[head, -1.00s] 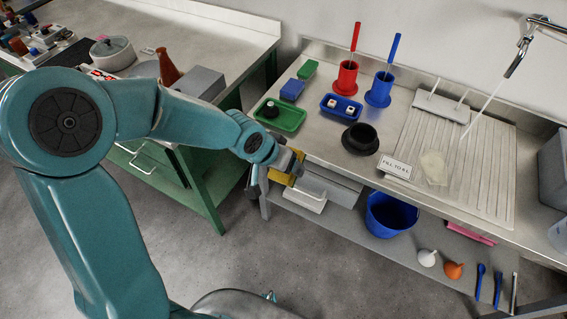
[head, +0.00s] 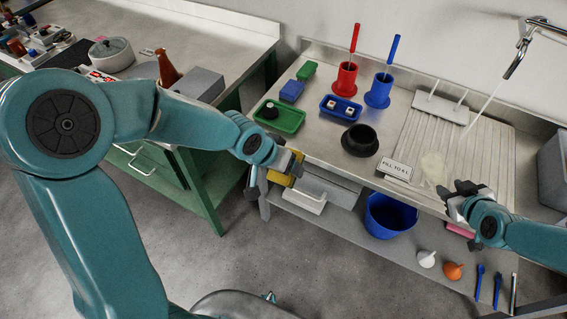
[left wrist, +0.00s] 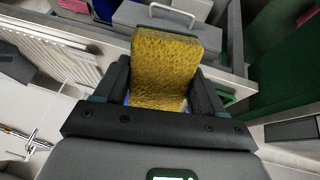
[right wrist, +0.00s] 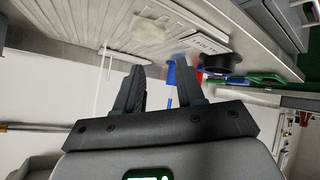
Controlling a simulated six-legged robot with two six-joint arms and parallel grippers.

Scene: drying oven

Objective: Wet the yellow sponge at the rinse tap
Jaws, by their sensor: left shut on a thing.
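The yellow sponge (head: 281,179) is held in my left gripper (head: 289,167) in front of the bench's front edge. In the left wrist view the sponge (left wrist: 163,68) stands between the two fingers, its porous face showing. The rinse tap (head: 515,62) is at the upper right, with a thin pale stream (head: 482,108) slanting down to the ribbed drainboard (head: 487,165).
A black bowl (head: 360,140), blue tray (head: 341,107), green tray (head: 280,116), red holder (head: 345,79) and blue holder (head: 379,90) occupy the bench. A blue bucket (head: 388,215) sits on the lower shelf.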

